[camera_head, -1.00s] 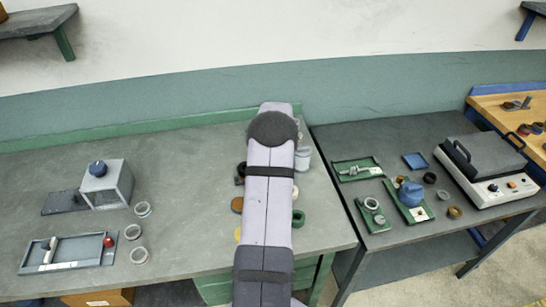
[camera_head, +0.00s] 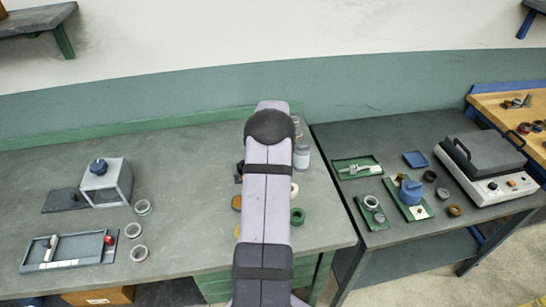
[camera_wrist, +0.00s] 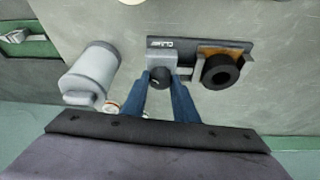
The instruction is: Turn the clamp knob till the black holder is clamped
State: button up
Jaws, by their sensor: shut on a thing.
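In the wrist view the black clamp knob (camera_wrist: 159,78) sits at the front of a grey block on a dark base plate (camera_wrist: 214,43) with a small white label. My gripper (camera_wrist: 160,84) has its two blue fingers shut on the knob, one on each side. The black holder (camera_wrist: 221,70), a thick ring with a dark hole, sits to the right at the clamp, over a brown-orange part. A grey jaw lies close to its left side; I cannot tell whether they touch. In the head view my arm hides the knob and most of the clamp.
A grey jar (camera_wrist: 92,74) stands close left of my fingers in the wrist view; it also shows right of my arm in the head view (camera_head: 301,158).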

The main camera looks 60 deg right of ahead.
jog(key=m, duration=0.1)
jog(key=m+b, duration=0.1)
jog(key=shift+w+f+m+g+h, duration=0.1)
jog(key=shift+f+m+g+h, duration=0.05)
jog(key=shift+m+g+h, duration=0.2)
jog(key=shift+a+m+g+b, duration=0.1)
jog(key=shift+m+g+b, duration=0.25)
jog(key=shift+m+b, duration=0.65)
jog(key=shift+b, duration=0.55)
jog(key=shift+m, duration=0.25)
jog(key=o, duration=1.1)
jog(key=shift+c, duration=0.2)
jog(key=shift+r, duration=0.3)
